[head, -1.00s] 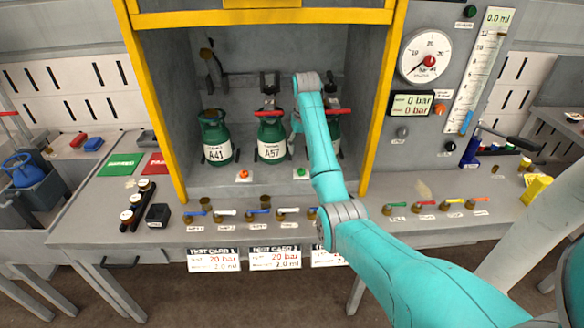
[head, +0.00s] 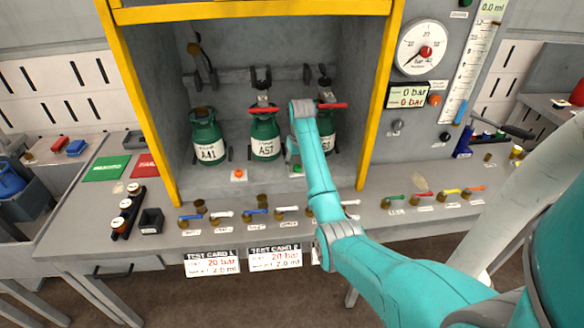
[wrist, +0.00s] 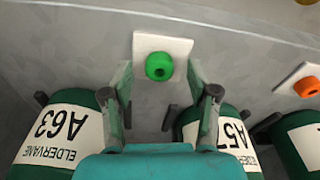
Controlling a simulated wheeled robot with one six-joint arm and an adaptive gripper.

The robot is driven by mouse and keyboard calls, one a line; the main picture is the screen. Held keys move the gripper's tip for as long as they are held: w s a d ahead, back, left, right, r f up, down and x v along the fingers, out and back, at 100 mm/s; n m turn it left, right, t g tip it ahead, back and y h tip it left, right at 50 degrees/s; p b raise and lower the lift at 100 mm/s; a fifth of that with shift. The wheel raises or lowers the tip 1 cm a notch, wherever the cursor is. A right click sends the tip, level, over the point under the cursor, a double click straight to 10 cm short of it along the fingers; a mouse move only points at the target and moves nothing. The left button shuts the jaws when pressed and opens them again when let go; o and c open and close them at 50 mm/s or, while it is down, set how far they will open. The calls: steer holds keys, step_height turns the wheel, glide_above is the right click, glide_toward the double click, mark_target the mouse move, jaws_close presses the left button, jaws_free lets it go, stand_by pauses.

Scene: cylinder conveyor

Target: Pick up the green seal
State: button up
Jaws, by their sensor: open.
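In the head view the green seal (head: 297,169) shows at the front of the bay floor, partly covered by my arm. My gripper (wrist: 160,82) is open and empty. Its two fingers stand to the left and right of the pad in the wrist view, with the seal between them in the picture. I cannot tell the height left between fingertips and pad. In the head view my gripper (head: 292,153) is mostly hidden by my arm.
Green cylinders A41 (head: 208,137), A57 (head: 264,138) and A63 (wrist: 50,125) stand behind the seal. An orange seal (head: 238,175) lies to the left in the head view. Yellow posts (head: 380,100) frame the bay. Small coloured-handled valves (head: 257,212) line the bench front.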

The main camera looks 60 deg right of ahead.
steer(key=shift+f, duration=0.2)
steer(key=c, duration=0.9)
steer(key=shift+o, duration=0.2)
steer(key=shift+r, duration=0.15)
